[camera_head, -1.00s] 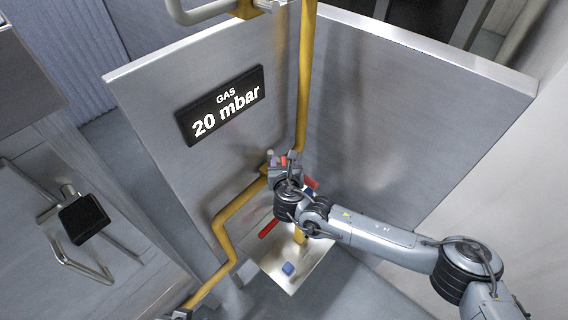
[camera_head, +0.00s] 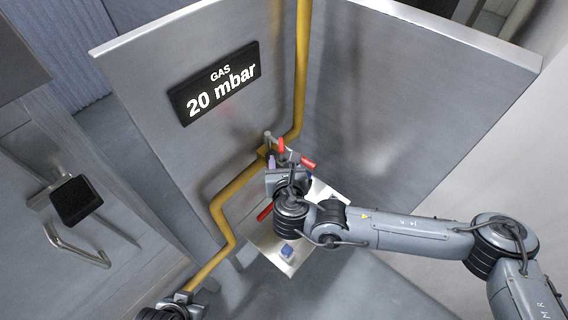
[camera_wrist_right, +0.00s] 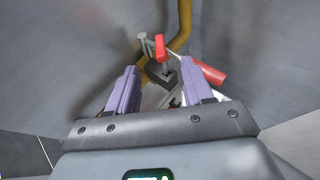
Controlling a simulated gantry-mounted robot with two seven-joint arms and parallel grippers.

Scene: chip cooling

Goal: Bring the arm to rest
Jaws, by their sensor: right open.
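My right arm reaches in from the right in the head view. Its gripper (camera_head: 282,165) is near the pipe's valve, and its jaws are open. In the right wrist view the two purple fingers of the gripper (camera_wrist_right: 160,84) stand apart with nothing held between them. Beyond them are an upright red handle (camera_wrist_right: 160,47) on a grey fitting and a red bar (camera_wrist_right: 210,73) to its right. The red handle also shows in the head view (camera_head: 281,145). Part of my left gripper (camera_head: 180,302) shows at the bottom left; its jaws are not clear.
A yellow pipe (camera_head: 302,80) runs down the panel corner and bends left. A display (camera_head: 214,84) reads "GAS 20 mbar". A metal plate (camera_head: 283,263) with a blue block (camera_head: 287,250) lies below my right gripper. A black fixture (camera_head: 76,201) is on the left.

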